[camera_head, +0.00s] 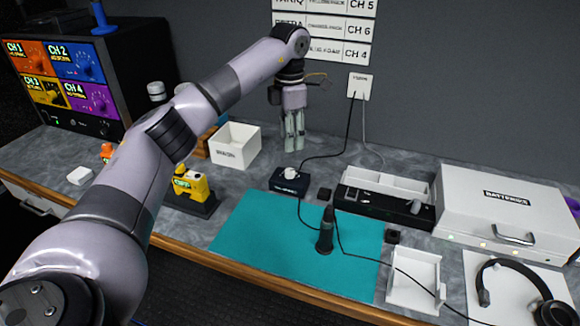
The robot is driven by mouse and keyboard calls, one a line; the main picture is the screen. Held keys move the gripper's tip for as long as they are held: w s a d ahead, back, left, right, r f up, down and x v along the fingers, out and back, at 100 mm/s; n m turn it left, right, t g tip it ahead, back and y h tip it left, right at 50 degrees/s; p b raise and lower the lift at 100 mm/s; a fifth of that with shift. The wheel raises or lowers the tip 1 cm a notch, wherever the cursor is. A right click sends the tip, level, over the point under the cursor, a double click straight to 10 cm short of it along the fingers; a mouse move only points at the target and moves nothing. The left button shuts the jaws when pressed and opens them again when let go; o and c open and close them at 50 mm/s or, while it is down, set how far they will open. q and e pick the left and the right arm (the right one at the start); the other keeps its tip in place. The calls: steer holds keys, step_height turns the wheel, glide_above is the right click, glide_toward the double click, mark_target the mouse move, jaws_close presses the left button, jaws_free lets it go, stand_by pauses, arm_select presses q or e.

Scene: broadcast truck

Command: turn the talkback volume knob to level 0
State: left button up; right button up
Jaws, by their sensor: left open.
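A small black box (276,182) with a pale knob (291,173) on top stands at the back edge of the teal mat. Its markings are too small to read, so I cannot tell for sure that this is the talkback volume knob. My left gripper (294,148) is open and empty, with its fingers pointing down. In the picture it is just above the pale knob and apart from it; its depth relative to the knob is hard to judge. My right gripper is not in view.
A black microphone-like object (326,238) stands on the teal mat (270,245). A white bin (233,147), yellow device (188,184), white battery case (480,200), white tray (413,292) and headset (522,266) surround it. Cables cross the desk from the wall socket (359,86).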

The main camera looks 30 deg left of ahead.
mark_target(290, 171)
arm_select(q)
step_height(290, 171, down, 10)
steer(key=shift+f+p, duration=0.15)
steer(key=shift+p, duration=0.3)
jaws_close()
stand_by(0.4)
